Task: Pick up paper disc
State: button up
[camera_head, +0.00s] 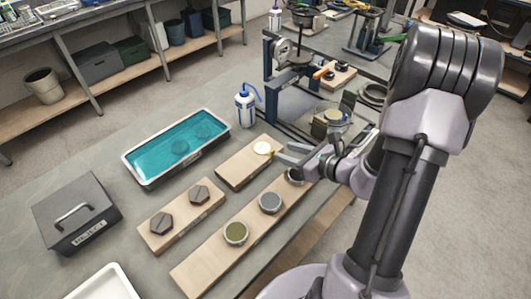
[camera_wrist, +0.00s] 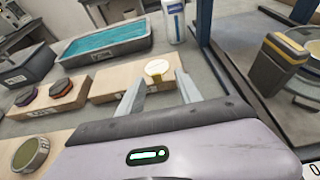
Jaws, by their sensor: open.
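The paper disc (camera_head: 263,148) is a small cream-white round piece near the right end of a wooden board (camera_head: 236,168). It also shows in the wrist view (camera_wrist: 157,67), ahead of my fingertips, with a yellowish edge below it. My gripper (camera_head: 281,153) is open and empty, just right of the disc in the head view. In the wrist view its two fingers (camera_wrist: 158,84) point toward the disc, one on each side of its line. I cannot tell whether a fingertip touches the board.
A tray of teal liquid (camera_head: 131,162) lies behind the board. A blue-capped bottle (camera_head: 245,108) stands near a blue-framed press (camera_head: 270,72). Boards with dark hexagonal pieces (camera_head: 161,222) and round cups (camera_head: 236,232) lie nearer. A grey reject box (camera_head: 75,211) sits left.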

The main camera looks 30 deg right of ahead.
aim_at(273, 151)
jog(key=x, duration=0.1)
jog(key=b+x, duration=0.1)
jog(key=x, duration=0.2)
jog(key=shift+w+a+f+b, duration=0.1)
jog(key=shift+a+f+b, duration=0.2)
jog(key=shift+a+f, duration=0.15)
jog(key=shift+r, duration=0.1)
grip_shut()
